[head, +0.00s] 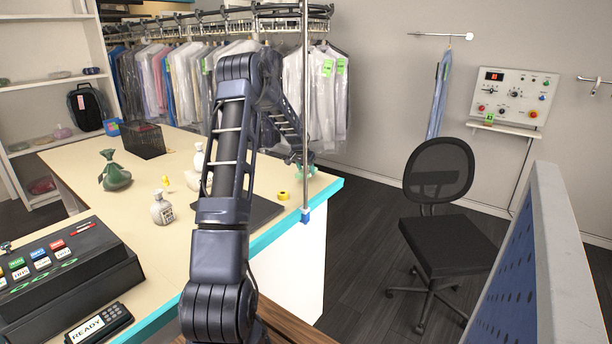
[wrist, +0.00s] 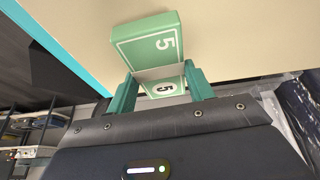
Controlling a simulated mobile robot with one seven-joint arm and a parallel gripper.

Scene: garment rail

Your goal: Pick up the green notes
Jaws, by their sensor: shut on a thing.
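The green notes (wrist: 148,40) are a green and white stack marked with a 5, in the wrist view. My gripper (wrist: 162,84) is shut on them, with one green finger at each side of the stack's near part. The far part of the stack sticks out beyond the fingertips, over the pale counter top. I cannot tell whether the stack still touches the counter. In the head view my arm hides most of that area, and I cannot make out the notes there.
A rail post (head: 305,100) stands at the counter's corner. An office chair (head: 440,240) is at right.

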